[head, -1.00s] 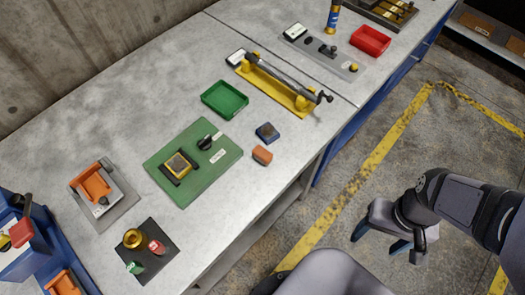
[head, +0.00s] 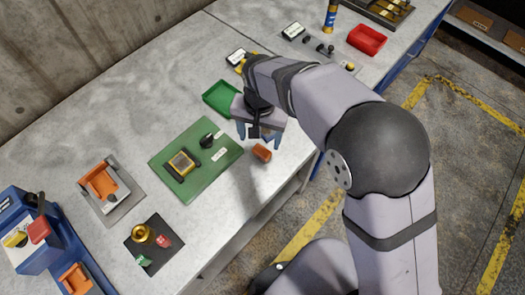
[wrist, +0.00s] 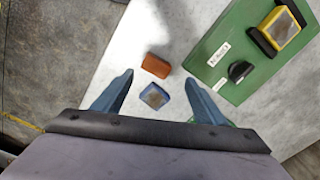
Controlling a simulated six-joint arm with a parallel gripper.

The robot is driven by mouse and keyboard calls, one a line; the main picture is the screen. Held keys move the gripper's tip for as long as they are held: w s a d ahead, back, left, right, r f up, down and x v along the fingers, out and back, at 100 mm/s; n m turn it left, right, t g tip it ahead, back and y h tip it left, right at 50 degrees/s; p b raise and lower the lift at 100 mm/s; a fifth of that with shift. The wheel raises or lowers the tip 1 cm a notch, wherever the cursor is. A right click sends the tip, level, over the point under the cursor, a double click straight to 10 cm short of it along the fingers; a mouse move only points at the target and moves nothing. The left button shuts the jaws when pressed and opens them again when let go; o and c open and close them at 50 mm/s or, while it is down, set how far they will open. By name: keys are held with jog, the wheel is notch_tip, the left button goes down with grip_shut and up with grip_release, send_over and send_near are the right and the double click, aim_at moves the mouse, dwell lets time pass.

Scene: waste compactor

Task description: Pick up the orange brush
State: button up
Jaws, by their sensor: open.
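The orange brush (head: 262,153) looks like a small orange block lying on the grey bench near its front edge; no bristles can be made out. In the wrist view the orange brush (wrist: 156,66) lies just beyond my fingertips, slightly left of centre. My gripper (head: 259,137) is open and empty above the bench, pointing down. A blue block with a brownish top (wrist: 154,96) lies between the open fingers of my gripper (wrist: 158,78) as seen from the wrist, close beside the brush. In the head view my gripper mostly hides the blue block.
A green board (head: 193,178) with a yellow device (head: 181,163) and black knob (head: 207,140) lies beside the brush. A green tray (head: 219,97) stands behind my gripper. A red tray (head: 367,40) is farther back. Bare bench (head: 225,212) lies in front of the board.

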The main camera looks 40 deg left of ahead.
aim_at(262, 150)
jog(key=m, duration=0.2)
jog(key=shift+s+d+m, duration=0.2)
jog(key=shift+d+m, duration=0.1)
jog(key=shift+d, duration=0.1)
jog(key=shift+d+m, duration=0.1)
jog(key=shift+m, duration=0.8)
jog(key=shift+w+f+p, duration=0.15)
jog(key=shift+f+p, duration=0.85)
jog(key=shift+f, duration=0.85)
jog(key=shift+w+f+p, duration=0.1)
jog(key=shift+f+p, duration=0.85)
jog(key=shift+f, duration=0.85)
jog(key=shift+c, duration=0.3)
jog(key=shift+a, duration=0.2)
jog(key=c, duration=1.1)
jog(key=shift+r, duration=0.1)
